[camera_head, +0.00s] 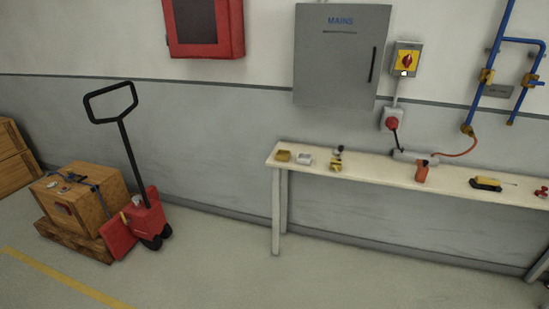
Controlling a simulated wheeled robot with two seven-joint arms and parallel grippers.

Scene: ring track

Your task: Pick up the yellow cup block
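A small yellow block (283,156) sits at the left end of a long pale bench (375,170) against the wall. It is too small to tell whether it has a cup shape. A small grey-white block (304,159) lies just to its right. A yellow and dark item (336,164) stands a little further right; its shape is unclear. Neither of my grippers shows in the head view.
An orange drill (422,173) and a yellow tool (487,184) lie further right on the bench. A red pallet truck (146,218) with a wooden crate (85,195) stands on the left. The floor before the bench is clear.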

